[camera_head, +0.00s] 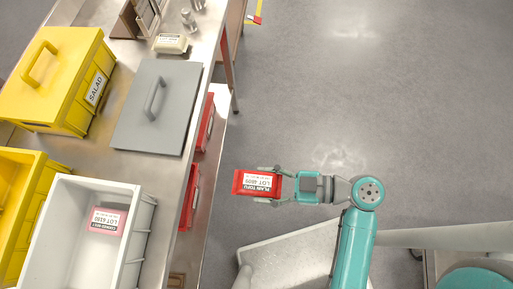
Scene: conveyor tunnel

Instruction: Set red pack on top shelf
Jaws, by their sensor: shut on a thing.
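The red pack (238,182) has a white label that reads plain tofu and a lot number. My gripper (263,185) is shut on it, with one finger along each long side. The pack is held over the grey floor, to the right of a steel table and apart from it. The steel tabletop (150,168) is the upper surface on the left. Below its right edge is a lower shelf (204,185) with other red things (206,123) on it, partly hidden by the tabletop. I cannot tell which surface is the top shelf.
On the tabletop are a yellow lidded bin (40,95) marked salad, a grey lid (150,125) with a handle, and a white crate (140,235) holding a labelled pink pack (107,221). A small pale pack (171,44) lies farther back. The floor (370,90) at right is clear.

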